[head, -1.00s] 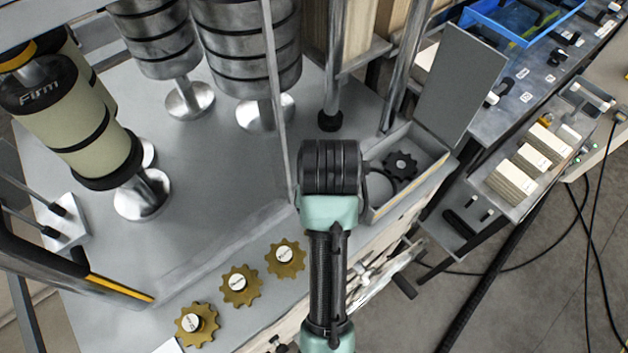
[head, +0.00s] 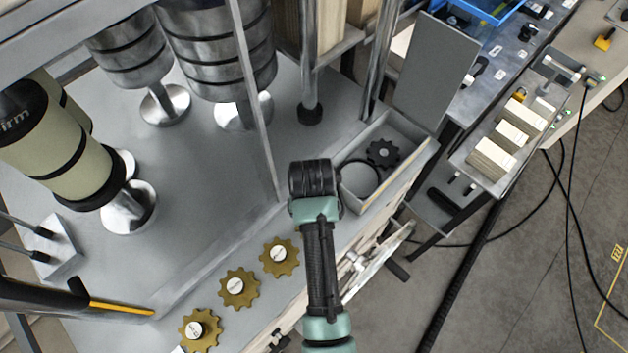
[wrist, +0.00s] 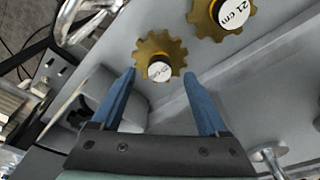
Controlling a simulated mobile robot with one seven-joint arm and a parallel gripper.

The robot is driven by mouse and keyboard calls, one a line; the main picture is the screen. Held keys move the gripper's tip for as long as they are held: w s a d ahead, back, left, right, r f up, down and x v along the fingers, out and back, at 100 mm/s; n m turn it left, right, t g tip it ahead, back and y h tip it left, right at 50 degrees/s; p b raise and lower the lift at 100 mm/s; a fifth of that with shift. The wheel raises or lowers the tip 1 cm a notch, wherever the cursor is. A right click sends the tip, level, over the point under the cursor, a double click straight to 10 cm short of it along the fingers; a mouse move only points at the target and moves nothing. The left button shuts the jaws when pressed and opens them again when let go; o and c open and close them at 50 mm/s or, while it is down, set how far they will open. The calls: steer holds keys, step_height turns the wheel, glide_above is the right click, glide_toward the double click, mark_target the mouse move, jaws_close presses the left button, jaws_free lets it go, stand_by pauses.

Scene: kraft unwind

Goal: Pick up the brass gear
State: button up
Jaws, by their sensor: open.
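Three brass gears lie in a row on the grey deck in the head view: a right one (head: 279,257), a middle one (head: 239,288) and a left one (head: 200,329). Each has a white-topped hub. In the wrist view, one brass gear (wrist: 160,55) lies just beyond and between the fingertips of my gripper (wrist: 159,76). The blue fingers are spread apart and empty, and I cannot tell their height above the deck. A second gear (wrist: 222,14), marked 21 cm, is at the top edge. My fingers do not show in the head view.
A lidded grey bin (head: 425,150) holding a black gear (head: 382,153) and a black ring (head: 360,182) is right of my arm. Metal rollers (head: 215,50) and thin posts (head: 258,100) stand behind.

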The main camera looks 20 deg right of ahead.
steer(key=shift+w+d+f, duration=0.1)
steer(key=shift+w+f, duration=0.05)
steer(key=shift+f, duration=0.6)
steer(key=shift+w+d+f, duration=0.1)
steer(key=shift+w+f, duration=0.05)
steer(key=shift+f, duration=0.6)
jaws_close()
